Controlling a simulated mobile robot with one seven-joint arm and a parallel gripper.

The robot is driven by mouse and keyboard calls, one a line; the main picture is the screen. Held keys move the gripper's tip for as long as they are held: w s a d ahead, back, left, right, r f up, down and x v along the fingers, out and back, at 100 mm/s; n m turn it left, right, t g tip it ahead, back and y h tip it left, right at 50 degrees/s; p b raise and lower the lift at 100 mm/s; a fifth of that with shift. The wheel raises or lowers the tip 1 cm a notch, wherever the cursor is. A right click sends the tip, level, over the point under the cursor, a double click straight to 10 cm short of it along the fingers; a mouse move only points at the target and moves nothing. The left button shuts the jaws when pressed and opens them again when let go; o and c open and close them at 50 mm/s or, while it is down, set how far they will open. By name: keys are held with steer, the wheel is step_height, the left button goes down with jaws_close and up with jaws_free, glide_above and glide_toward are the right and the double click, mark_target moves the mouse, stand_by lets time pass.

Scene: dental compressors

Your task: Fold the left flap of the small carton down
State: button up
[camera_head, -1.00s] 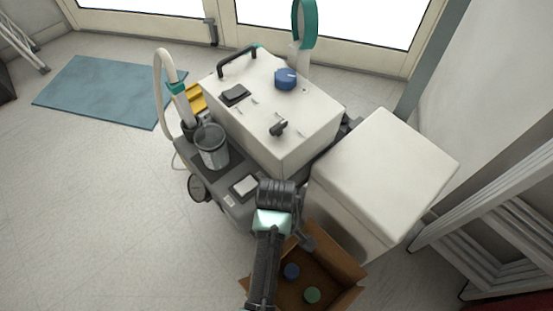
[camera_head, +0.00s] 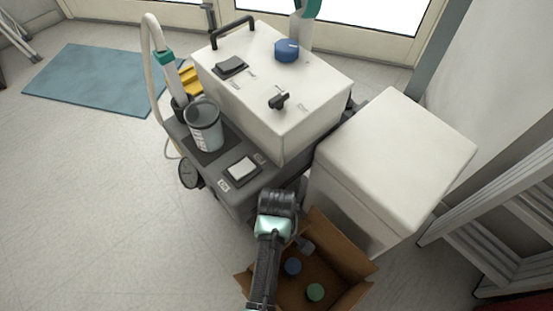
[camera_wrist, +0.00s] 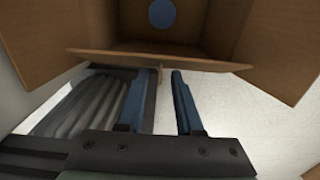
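The small carton (camera_head: 347,262) is an open brown box on the floor, at the bottom of the head view, with its flaps standing outward. A blue round item (camera_head: 292,267) and a green round item (camera_head: 315,292) lie inside. My arm covers part of its left side, where a flap edge (camera_head: 242,284) shows. My gripper (camera_head: 305,245) is over the carton's upper left part. In the wrist view my gripper (camera_wrist: 159,75) is open, with its two blue fingers apart. A near flap (camera_wrist: 110,57) appears almost edge-on at the fingertips; I cannot tell whether they touch it.
A white cabinet (camera_head: 395,160) stands right behind the carton. A grey cart (camera_head: 222,178) carries a white machine (camera_head: 270,90) and a clear container (camera_head: 204,125). A white metal frame (camera_head: 490,235) is at the right.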

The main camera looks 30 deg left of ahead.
jaws_close()
stand_by(1.4)
